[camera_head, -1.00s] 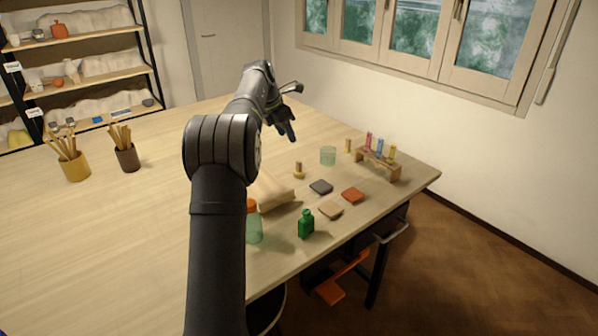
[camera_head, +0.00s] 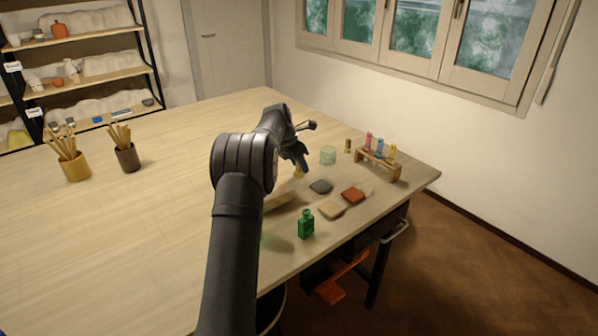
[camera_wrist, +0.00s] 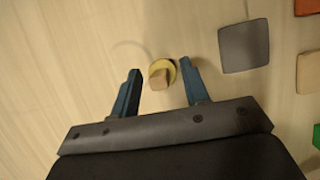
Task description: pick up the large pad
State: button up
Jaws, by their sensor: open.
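Three flat square pads lie on the table: a grey pad (camera_head: 321,187), a red pad (camera_head: 353,196) and a tan pad (camera_head: 331,211). I cannot tell for sure which is the largest. In the wrist view the grey pad (camera_wrist: 245,45) shows whole; the red pad (camera_wrist: 306,7) and tan pad (camera_wrist: 308,73) are cut by the right edge. My gripper (camera_head: 302,163) is open and empty, left of the pads. In the wrist view a small wooden piece with a round yellowish base (camera_wrist: 160,73) shows between its fingertips.
A green bottle (camera_head: 306,225) stands near the front edge. A glass (camera_head: 328,156), a small wooden piece (camera_head: 347,146) and a rack of coloured vials (camera_head: 379,165) stand behind the pads. The table's left side is mostly clear.

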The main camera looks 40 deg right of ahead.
jog(key=shift+d+f, duration=0.1)
jog(key=shift+f, duration=0.1)
jog(key=shift+c, duration=0.4)
grip_shut()
jog(key=shift+r, duration=0.1)
